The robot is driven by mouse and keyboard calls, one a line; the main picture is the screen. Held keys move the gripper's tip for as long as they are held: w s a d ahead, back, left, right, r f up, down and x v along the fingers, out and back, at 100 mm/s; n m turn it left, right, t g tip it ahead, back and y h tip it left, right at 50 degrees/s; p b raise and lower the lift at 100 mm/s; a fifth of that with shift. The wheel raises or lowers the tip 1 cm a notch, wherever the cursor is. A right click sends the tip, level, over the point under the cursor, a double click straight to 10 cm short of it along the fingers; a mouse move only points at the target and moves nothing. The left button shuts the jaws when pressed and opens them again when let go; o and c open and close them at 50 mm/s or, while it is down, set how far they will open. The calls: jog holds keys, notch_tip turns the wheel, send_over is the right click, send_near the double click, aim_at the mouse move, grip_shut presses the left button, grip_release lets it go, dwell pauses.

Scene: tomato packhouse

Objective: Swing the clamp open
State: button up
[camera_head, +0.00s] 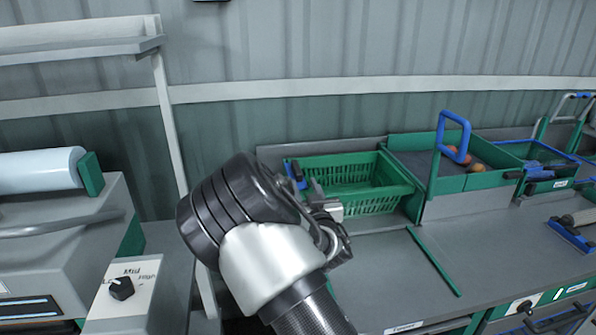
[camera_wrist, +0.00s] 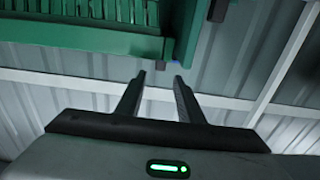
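My gripper (camera_wrist: 160,78) shows in the wrist view with two dark fingers apart and nothing between them. In the head view my arm's wrist hides most of it, beside the left end of the green basket (camera_head: 372,178). A small blue part (camera_head: 296,173) shows at that end, partly behind my wrist. A blue loop handle (camera_head: 455,137) stands on a green upright at the bin to the right, away from my gripper. I cannot tell for sure which of these blue parts belongs to the clamp. In the wrist view green slatted plastic (camera_wrist: 90,40) lies up and left of the fingertips.
The grey bench (camera_head: 385,272) has clear room in front of the basket, with a thin green strip (camera_head: 433,262) on it. A green bin (camera_head: 470,182) holds several tomatoes. A machine with a dial (camera_head: 121,288) stands at left. A corrugated wall (camera_head: 300,40) closes the back.

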aim_at(298, 169)
jog(key=x, duration=1)
jog(key=shift+f, duration=0.1)
jog(key=shift+c, duration=0.2)
grip_shut()
